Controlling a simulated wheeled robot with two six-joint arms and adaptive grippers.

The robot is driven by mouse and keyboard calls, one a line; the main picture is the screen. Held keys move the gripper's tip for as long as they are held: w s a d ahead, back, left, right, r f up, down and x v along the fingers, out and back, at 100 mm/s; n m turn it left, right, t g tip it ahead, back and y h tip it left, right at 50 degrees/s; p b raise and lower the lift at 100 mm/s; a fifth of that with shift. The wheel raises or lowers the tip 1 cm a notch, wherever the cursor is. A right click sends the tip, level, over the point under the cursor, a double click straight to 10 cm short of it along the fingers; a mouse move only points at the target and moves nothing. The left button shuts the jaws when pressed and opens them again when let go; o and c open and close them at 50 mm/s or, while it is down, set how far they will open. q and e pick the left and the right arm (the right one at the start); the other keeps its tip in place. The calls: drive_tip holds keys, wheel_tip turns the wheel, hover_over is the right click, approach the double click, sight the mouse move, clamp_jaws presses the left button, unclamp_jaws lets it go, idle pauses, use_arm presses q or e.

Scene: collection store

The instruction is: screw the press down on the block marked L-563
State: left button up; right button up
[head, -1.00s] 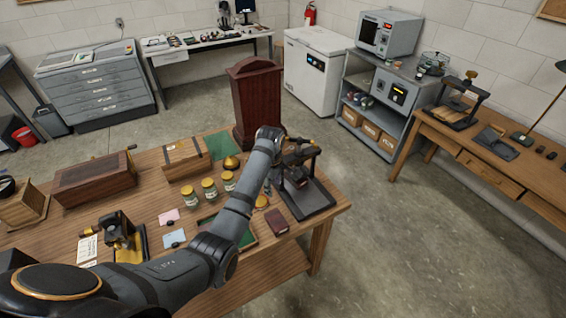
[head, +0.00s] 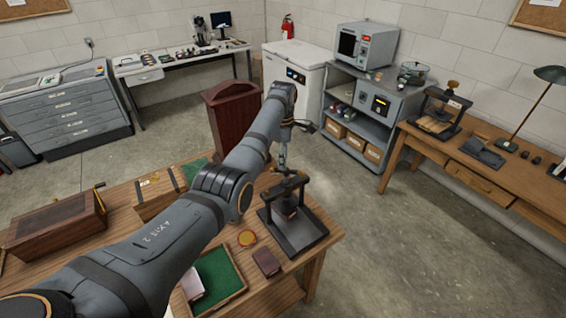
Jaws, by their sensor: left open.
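A small black screw press (head: 297,232) stands at the right end of the near wooden table. A dark block (head: 287,207) sits under its crossbar. A second black press (head: 455,105) with a brass-coloured knob stands on the right-hand bench, with a wooden-looking block (head: 433,125) in it. I cannot read L-563 on either block. My left gripper (head: 283,163) is open, pointing down just above the top of the near press; whether it touches the screw is too small to tell. My right gripper is not in view.
My left arm crosses the near table and hides much of it. A green-lined tray (head: 238,282), a dark red book-like item (head: 266,262) and a round yellow-rimmed item (head: 247,238) lie left of the near press. A tall dark red wooden case (head: 226,122) stands behind.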

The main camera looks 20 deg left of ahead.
sight(286, 176)
use_arm(q)
drive_tip(key=shift+f+p, duration=0.3)
drive_tip(key=shift+f, duration=1.85)
drive_tip(key=shift+s, duration=0.1)
clamp_jaws()
